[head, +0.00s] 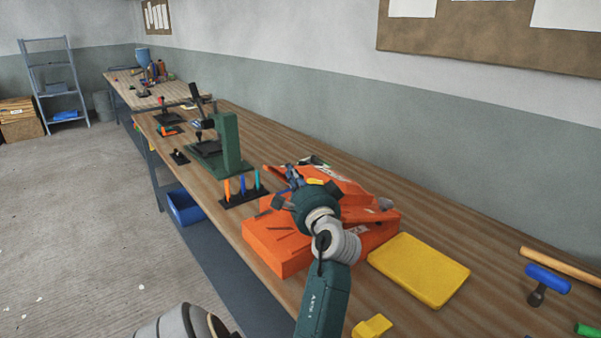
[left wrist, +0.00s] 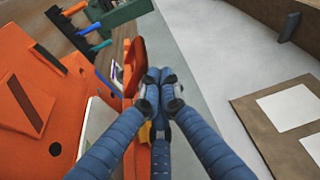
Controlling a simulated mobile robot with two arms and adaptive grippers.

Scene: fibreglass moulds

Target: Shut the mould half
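The orange mould lies on the bench. Its lower half (head: 275,252) is a flat block with dark recesses. The other mould half (head: 345,185) shows behind my left arm as a raised, sloping orange piece, partly hidden by my wrist. In the left wrist view the orange block (left wrist: 45,95) fills the left side, and a narrow orange edge (left wrist: 134,68) stands beside the fingers. My left gripper (head: 297,175) is at the mould. In the left wrist view its blue fingertips (left wrist: 160,76) are together, with nothing clearly between them. My right gripper is not in view.
A yellow slab (head: 419,270) lies right of the mould. A rack with coloured handles (head: 243,193) and a green press (head: 228,145) stand to the left. A blue-handled tool (head: 547,279) lies at the right. The wall runs behind the bench.

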